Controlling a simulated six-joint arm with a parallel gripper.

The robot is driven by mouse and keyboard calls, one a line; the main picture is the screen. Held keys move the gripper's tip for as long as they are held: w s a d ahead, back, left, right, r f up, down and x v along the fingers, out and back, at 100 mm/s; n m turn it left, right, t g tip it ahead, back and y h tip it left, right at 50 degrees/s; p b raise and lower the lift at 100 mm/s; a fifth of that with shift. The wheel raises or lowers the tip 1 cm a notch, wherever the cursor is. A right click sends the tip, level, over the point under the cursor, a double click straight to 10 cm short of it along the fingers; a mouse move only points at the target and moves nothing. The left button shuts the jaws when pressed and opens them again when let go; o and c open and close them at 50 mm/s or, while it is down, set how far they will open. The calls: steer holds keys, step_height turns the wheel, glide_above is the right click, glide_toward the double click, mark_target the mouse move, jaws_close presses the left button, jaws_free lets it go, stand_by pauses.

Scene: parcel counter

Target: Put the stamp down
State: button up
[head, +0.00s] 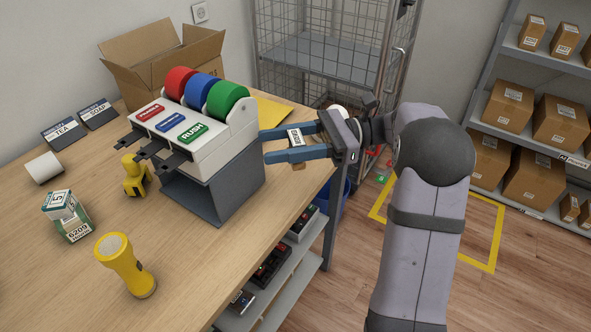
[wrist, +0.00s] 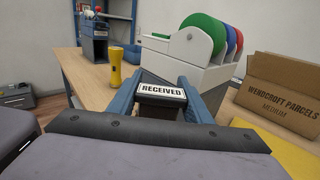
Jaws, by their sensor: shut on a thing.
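My gripper (head: 265,146) is shut on the stamp (head: 295,136), which has a white label on top. In the wrist view, the stamp (wrist: 160,93) is dark with a white plate reading RECEIVED, held between the two blue fingers. In the head view, my gripper is beside the right side of the label dispenser (head: 230,130), near the table's right edge. The stamp's underside is hidden, and I cannot tell whether it touches anything.
The wooden table (head: 190,258) holds a yellow flashlight (head: 122,262), a small yellow object (head: 134,180), a green-white box (head: 66,218) and a white roll (head: 44,167). A cardboard box (head: 135,48) and yellow envelope (head: 272,110) lie behind. The table's front middle is clear.

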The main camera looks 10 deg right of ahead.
steer(key=w+r+m+t+h+p, duration=0.1)
steer(key=w+r+m+t+p, duration=0.2)
steer(key=w+r, duration=0.6)
steer(key=w+r+m+t+h+p, duration=0.1)
steer(key=w+r+m+t, duration=0.35)
steer(key=r, duration=0.75)
steer(key=shift+w+d+f+m+t+h+b, duration=0.35)
steer(key=shift+d+f+t+h, duration=0.45)
steer(key=shift+f, duration=4.5)
steer(key=shift+w+d+f+m+t+h+b, duration=0.35)
steer(key=shift+f+t, duration=0.8)
steer(key=shift+f, duration=4.1)
steer(key=shift+w+d+f+m+t+h+b, duration=0.4)
steer(key=shift+f+t, duration=0.6)
steer(key=shift+f, duration=4.3)
steer(key=shift+d, duration=0.2)
steer(key=shift+f, duration=0.2)
steer(key=o, duration=1.1)
steer(key=shift+r, duration=0.1)
steer(key=shift+c, duration=0.2)
